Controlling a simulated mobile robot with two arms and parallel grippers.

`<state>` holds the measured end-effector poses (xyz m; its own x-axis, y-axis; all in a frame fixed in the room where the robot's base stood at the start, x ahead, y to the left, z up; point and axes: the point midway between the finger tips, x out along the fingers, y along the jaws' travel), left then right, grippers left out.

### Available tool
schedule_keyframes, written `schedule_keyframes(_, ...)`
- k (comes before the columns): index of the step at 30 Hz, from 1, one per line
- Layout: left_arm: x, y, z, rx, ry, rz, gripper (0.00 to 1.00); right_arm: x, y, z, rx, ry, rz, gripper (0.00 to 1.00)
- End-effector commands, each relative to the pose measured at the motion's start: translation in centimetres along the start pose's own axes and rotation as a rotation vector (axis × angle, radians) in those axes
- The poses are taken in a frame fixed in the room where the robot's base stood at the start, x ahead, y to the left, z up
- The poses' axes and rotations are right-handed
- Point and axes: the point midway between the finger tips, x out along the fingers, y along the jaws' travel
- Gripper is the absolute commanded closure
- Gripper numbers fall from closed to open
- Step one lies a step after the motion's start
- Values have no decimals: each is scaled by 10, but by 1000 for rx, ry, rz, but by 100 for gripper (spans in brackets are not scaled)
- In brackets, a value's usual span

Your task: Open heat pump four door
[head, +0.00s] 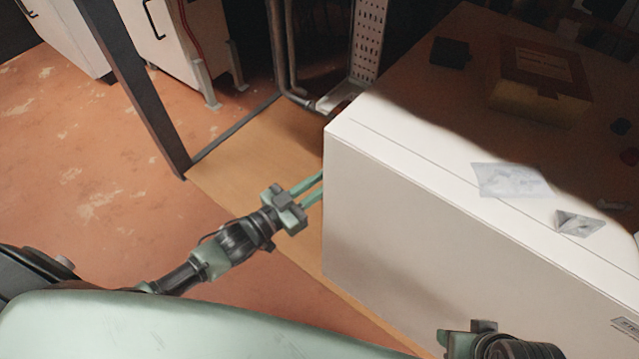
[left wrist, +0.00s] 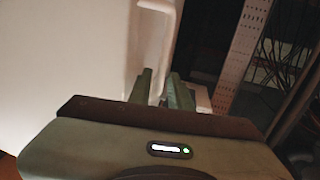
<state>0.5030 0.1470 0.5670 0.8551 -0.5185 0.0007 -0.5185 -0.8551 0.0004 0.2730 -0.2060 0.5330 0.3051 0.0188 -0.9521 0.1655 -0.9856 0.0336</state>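A white boxy heat pump (head: 430,220) stands at the right of the head view; I cannot read a number on it. My left gripper (head: 318,188) is at its left edge, fingers pointing toward its side. In the left wrist view, a pale upright handle (left wrist: 172,35) stands by a white panel (left wrist: 70,50). The two green fingers of the left gripper (left wrist: 163,88) are apart, with the handle's lower part seen between them; contact is unclear. My right gripper (head: 465,340) shows partly at the bottom edge of the head view, its fingertips hidden.
A plastic bag (head: 512,181) and a small grey item (head: 578,223) lie on the unit's top. A yellow-brown box (head: 540,85) is beyond it. A dark post (head: 135,85) and white cabinets (head: 185,45) stand at the back left. The reddish floor (head: 80,150) at left is clear.

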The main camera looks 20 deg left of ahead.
Motion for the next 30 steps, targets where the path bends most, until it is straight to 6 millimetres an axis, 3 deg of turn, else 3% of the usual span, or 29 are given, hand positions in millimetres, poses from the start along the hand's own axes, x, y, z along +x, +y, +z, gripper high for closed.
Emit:
schedule_keyframes(7, 1, 0, 0, 0, -1, 0, 81, 0, 0, 0, 0, 0, 0, 51)
schedule_keyframes(9, 1, 0, 0, 0, -1, 0, 97, 0, 0, 0, 0, 0, 0, 51)
schedule_keyframes(10, 1, 0, 0, 0, -1, 0, 100, 0, 0, 0, 0, 0, 0, 51)
schedule_keyframes(30, 1, 0, 0, 1, -1, 0, 100, 0, 0, 0, 0, 0, 0, 51)
